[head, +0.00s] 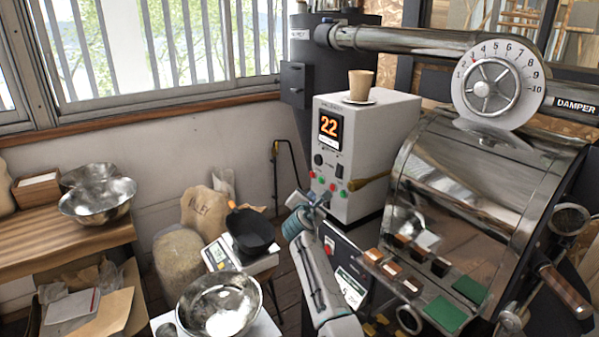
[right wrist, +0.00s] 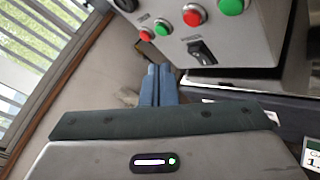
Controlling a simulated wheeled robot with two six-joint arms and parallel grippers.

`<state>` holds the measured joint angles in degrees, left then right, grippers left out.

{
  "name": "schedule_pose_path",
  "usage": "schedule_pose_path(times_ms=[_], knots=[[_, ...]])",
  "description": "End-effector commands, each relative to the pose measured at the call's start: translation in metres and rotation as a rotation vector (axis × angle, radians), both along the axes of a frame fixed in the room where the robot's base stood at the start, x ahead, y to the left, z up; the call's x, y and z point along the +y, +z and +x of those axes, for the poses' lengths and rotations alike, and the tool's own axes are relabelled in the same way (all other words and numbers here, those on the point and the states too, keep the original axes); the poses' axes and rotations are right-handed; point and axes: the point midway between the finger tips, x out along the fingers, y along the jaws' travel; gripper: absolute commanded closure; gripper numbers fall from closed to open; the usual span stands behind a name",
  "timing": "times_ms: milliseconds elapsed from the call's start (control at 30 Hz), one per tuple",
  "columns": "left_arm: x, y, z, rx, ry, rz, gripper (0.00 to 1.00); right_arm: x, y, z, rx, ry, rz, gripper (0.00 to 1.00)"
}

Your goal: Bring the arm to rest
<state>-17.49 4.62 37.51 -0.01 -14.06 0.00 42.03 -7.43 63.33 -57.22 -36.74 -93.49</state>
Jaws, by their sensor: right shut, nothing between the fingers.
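My right arm comes up from the bottom of the head view. Its gripper (head: 316,199) is in front of the white control box (head: 367,140), just below the row of red and green buttons. In the right wrist view the two blue fingers (right wrist: 159,82) lie side by side, shut and empty. Buttons and a black switch (right wrist: 201,51) show beyond them on the box. I cannot tell whether the fingertips touch the box. My left gripper is not in view.
The steel roaster drum (head: 455,200) and damper dial (head: 497,86) fill the right. A cup (head: 361,84) stands on the box. A black scoop pan (head: 252,232) and a steel bowl (head: 215,308) sit below left. A wooden bench (head: 60,225) stands far left.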

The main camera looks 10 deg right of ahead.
Motion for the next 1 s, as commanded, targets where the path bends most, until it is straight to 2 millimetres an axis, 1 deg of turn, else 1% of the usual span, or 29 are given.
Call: schedule_pose_path(times_ms=[67,167,267,300,367,400,467,500,567,600,667,700,767,800,867,900,967,1000], knots=[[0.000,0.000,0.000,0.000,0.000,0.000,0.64,0.000,-0.004,-0.001,0.003,0.001,0.006,1.00],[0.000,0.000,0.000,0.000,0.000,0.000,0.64,-0.001,-0.025,-0.005,0.018,0.003,0.041,1.00],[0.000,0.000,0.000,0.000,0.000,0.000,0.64,-0.001,-0.067,-0.014,0.043,0.007,0.118,1.00],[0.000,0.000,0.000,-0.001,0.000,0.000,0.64,-0.001,-0.088,-0.019,0.056,0.007,0.160,1.00],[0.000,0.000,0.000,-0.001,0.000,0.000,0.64,-0.002,-0.121,-0.029,0.077,0.004,0.226,1.00],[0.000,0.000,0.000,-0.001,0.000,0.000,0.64,-0.002,-0.143,-0.037,0.091,0.000,0.272,1.00],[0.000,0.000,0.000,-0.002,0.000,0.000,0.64,-0.003,-0.176,-0.049,0.111,-0.010,0.339,1.00],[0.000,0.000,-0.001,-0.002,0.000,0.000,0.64,-0.003,-0.197,-0.058,0.123,-0.018,0.386,1.00],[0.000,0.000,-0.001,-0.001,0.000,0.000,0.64,-0.004,-0.228,-0.073,0.143,-0.033,0.455,1.00],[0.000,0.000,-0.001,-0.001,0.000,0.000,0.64,-0.004,-0.249,-0.083,0.155,-0.045,0.499,1.00],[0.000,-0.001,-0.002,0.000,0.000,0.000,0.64,-0.005,-0.279,-0.100,0.175,-0.067,0.565,1.00],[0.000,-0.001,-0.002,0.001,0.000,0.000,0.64,-0.006,-0.299,-0.112,0.188,-0.083,0.611,1.00],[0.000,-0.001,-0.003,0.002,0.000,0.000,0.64,-0.007,-0.328,-0.131,0.205,-0.110,0.676,1.00],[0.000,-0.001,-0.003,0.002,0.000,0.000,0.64,-0.008,-0.347,-0.144,0.217,-0.131,0.719,1.00],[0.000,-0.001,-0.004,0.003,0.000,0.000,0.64,-0.009,-0.374,-0.165,0.233,-0.163,0.785,1.00],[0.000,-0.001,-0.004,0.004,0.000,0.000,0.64,-0.010,-0.391,-0.179,0.243,-0.188,0.828,1.00],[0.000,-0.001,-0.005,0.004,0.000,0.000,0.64,-0.011,-0.418,-0.202,0.259,-0.227,0.889,1.00],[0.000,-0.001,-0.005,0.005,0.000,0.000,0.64,-0.012,-0.435,-0.218,0.268,-0.255,0.931,1.00]])
